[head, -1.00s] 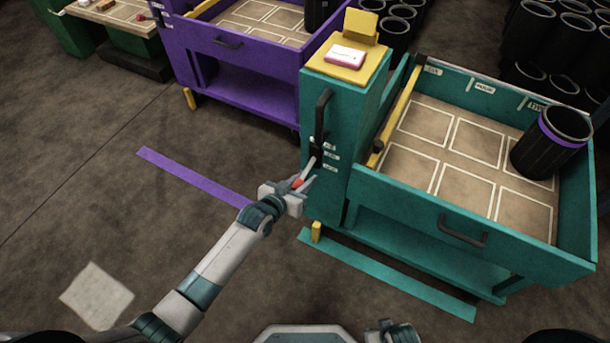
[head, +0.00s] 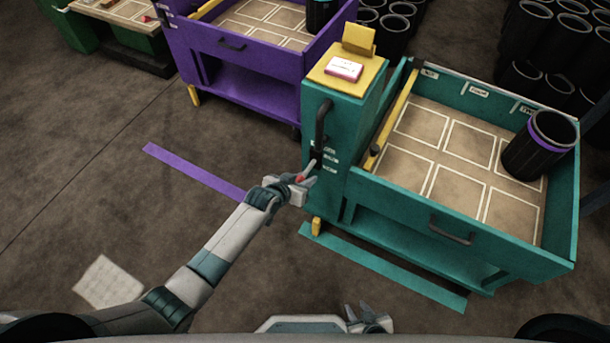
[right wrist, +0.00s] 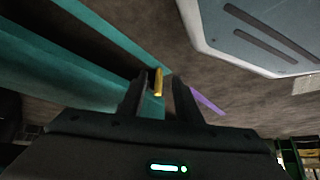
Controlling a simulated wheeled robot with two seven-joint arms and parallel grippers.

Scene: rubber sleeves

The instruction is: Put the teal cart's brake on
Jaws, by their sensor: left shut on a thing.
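The teal cart (head: 405,228) stands right of centre in the head view, with a tall end column that has a black handle (head: 322,120). Below the handle, a dark slot or lever mount (head: 317,154) sits beside small white labels too small to read. A small red-tipped lever (head: 300,179) shows there, partly hidden by the jaws. My left gripper (head: 304,181) is shut on this red part, close against the column face. My right gripper (head: 368,318) is low in the head view, open and empty. Its spread fingers (right wrist: 160,95) also show in the right wrist view.
A black bin with a purple band (head: 540,146) stands in the teal cart's tray. A pink-and-white box (head: 344,68) lies on the column's yellow top. A purple cart (head: 245,85) stands behind on the left.

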